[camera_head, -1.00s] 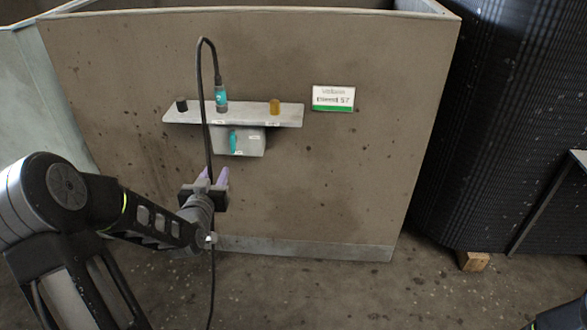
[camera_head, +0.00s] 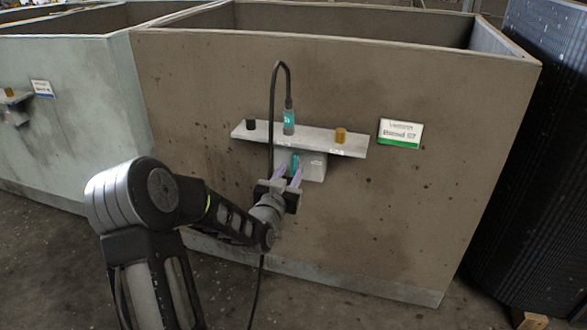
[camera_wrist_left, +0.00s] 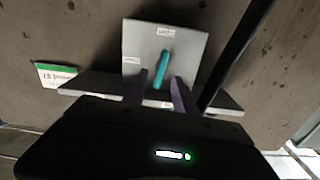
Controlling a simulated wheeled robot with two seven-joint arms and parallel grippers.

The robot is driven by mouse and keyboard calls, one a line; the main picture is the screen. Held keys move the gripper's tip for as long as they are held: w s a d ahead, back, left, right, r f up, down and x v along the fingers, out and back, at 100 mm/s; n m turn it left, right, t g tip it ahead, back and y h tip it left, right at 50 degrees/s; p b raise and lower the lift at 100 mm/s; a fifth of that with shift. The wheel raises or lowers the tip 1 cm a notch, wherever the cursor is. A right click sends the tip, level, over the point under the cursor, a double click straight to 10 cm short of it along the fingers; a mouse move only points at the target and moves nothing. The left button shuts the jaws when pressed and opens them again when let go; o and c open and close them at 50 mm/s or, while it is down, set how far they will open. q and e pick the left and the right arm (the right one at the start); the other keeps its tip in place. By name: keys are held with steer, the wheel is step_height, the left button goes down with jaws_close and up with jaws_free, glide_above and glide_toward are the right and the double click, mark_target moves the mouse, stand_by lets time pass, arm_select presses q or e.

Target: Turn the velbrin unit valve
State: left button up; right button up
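The valve is a teal handle (camera_wrist_left: 162,70) on a light grey box (camera_wrist_left: 190,45) with small white labels, fixed under a shelf on the brown bin wall. The handle also shows in the head view (camera_head: 295,162), on the box (camera_head: 315,168). My left gripper (camera_head: 288,174) is just in front of the box. In the left wrist view its purple fingertips (camera_wrist_left: 160,82) are apart, one on each side of the handle's near end. I cannot tell whether they touch it. A white and green sign (camera_head: 400,133) is right of the shelf. My right gripper is not seen.
The shelf (camera_head: 350,149) carries a black knob (camera_head: 250,124), a teal connector (camera_head: 289,121) and an amber knob (camera_head: 341,135). A black cable (camera_head: 272,95) hangs down close to my left gripper. A greenish bin (camera_head: 80,110) stands left, a black ribbed stack (camera_head: 530,150) right.

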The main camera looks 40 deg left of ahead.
mark_target(294, 166)
arm_select(q)
steer(key=shift+x, duration=1.7)
steer(key=shift+c, duration=0.3)
jaws_close()
